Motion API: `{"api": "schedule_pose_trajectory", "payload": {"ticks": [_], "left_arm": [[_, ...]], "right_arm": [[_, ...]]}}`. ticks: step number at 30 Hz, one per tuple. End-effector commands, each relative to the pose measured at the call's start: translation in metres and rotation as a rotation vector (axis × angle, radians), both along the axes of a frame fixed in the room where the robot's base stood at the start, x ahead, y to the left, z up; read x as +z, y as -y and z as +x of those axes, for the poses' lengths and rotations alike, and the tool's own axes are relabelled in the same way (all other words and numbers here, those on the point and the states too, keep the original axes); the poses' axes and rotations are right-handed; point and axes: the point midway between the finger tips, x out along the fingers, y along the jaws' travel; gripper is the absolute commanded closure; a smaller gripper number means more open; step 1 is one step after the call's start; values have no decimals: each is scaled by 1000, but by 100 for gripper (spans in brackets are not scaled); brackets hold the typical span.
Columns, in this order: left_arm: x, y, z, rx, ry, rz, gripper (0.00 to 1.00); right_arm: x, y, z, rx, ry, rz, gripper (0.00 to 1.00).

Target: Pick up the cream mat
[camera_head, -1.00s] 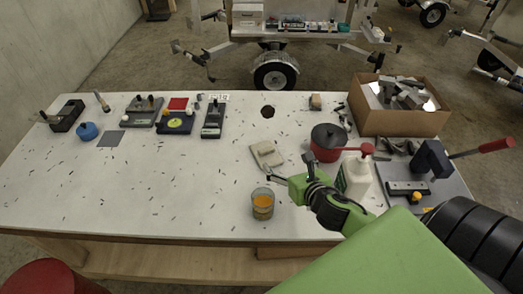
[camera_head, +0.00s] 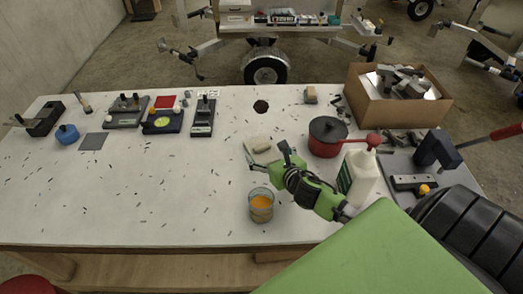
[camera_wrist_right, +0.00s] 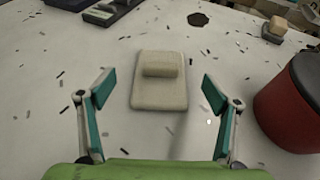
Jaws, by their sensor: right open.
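The cream mat (camera_head: 267,158) lies flat on the white table, left of the red pot. A small cream block (camera_head: 258,143) rests on its far half. In the right wrist view the mat (camera_wrist_right: 158,98) is straight ahead, with the block (camera_wrist_right: 161,65) on it. My right gripper (camera_head: 269,159) is open and empty at the near side of the mat. In the wrist view its fingers (camera_wrist_right: 158,86) stand apart to the left and right of the mat, with nothing between them touching. My left gripper is out of view.
A glass of orange liquid (camera_head: 261,207) stands close in front of the gripper. The red pot (camera_head: 324,150) and a white bottle with red top (camera_head: 357,178) stand to the right. A cardboard box (camera_head: 395,109) is at the back right.

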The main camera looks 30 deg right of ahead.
Motion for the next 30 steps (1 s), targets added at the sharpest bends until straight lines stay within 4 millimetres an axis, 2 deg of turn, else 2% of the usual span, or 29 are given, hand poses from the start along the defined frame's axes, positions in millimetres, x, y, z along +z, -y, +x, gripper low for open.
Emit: {"api": "schedule_pose_trajectory", "payload": {"ticks": [3, 10, 21, 30], "left_arm": [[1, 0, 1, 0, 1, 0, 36], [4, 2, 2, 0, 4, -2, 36], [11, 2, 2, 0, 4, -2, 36], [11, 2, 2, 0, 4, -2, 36]], "right_arm": [[-4, 2, 11, -1, 0, 2, 18], [-9, 4, 21, -3, -1, 1, 18], [-28, 11, 56, -1, 0, 3, 18], [-31, 12, 60, 1, -1, 1, 18]]}}
